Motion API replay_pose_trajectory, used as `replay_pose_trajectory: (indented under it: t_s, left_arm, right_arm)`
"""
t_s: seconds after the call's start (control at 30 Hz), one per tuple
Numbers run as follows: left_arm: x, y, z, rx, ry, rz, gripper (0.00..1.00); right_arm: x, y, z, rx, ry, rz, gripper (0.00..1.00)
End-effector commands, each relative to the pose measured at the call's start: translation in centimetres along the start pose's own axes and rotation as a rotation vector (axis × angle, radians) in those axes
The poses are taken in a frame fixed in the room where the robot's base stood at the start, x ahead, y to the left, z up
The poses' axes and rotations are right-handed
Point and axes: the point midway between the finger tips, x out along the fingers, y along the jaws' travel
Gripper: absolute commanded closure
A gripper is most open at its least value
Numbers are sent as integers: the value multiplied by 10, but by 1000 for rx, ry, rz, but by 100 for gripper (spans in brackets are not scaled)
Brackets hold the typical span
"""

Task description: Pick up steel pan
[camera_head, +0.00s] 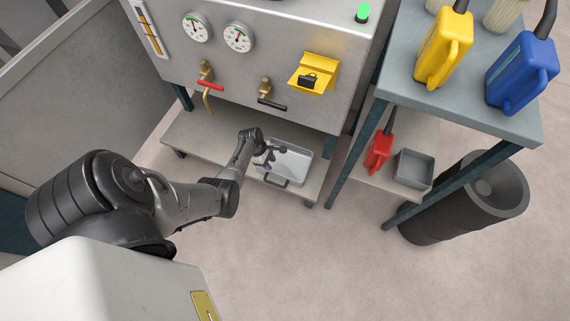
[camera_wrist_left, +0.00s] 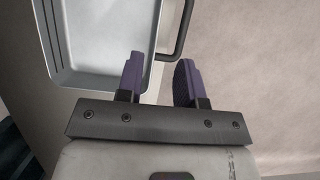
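The steel pan (camera_head: 295,161) is a shallow, empty rectangular tray on the low shelf under the machine. Its dark bar handle (camera_head: 275,181) is on the side facing me. My left gripper (camera_head: 267,158) is over the pan's left part and hides some of it. In the left wrist view the pan (camera_wrist_left: 108,40) is at upper left, with the handle (camera_wrist_left: 182,35) on its right side. My left gripper (camera_wrist_left: 160,80) is open and empty there, the handle lying ahead of the gap between its fingers. Whether a finger touches the pan I cannot tell. My right gripper is not in view.
The low shelf (camera_head: 205,145) is clear left of the pan. Valves, gauges and a yellow holder (camera_head: 316,73) are on the machine front above. At right, a rack holds yellow and blue jugs, with a red can (camera_head: 379,153) and grey bin (camera_head: 413,169) below. A dark cylinder (camera_head: 425,222) stands beside it.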

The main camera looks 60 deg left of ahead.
Motion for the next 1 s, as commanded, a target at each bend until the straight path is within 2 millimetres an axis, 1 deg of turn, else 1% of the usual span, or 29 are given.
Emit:
replay_pose_trajectory:
  t_s: [0.03, 0.1, 0.3, 0.43, 0.67, 0.77, 1.0]
  left_arm:
    - [17, -1, -2, 0, -1, -3, 66]
    - [30, -1, -3, 0, -1, -3, 66]
    - [57, 0, -2, 1, -1, -1, 66]
    - [66, 0, -2, 2, 0, -1, 66]
    - [71, 0, -1, 2, 0, -2, 66]
    - [75, 0, -2, 2, 0, -2, 66]
    - [98, 2, -4, 2, -1, -1, 66]
  right_arm:
    - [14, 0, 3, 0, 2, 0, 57]
    - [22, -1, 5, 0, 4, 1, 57]
    - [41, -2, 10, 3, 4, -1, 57]
    - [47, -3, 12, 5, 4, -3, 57]
    - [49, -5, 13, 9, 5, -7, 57]
    - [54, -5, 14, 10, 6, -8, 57]
    - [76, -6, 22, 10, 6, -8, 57]
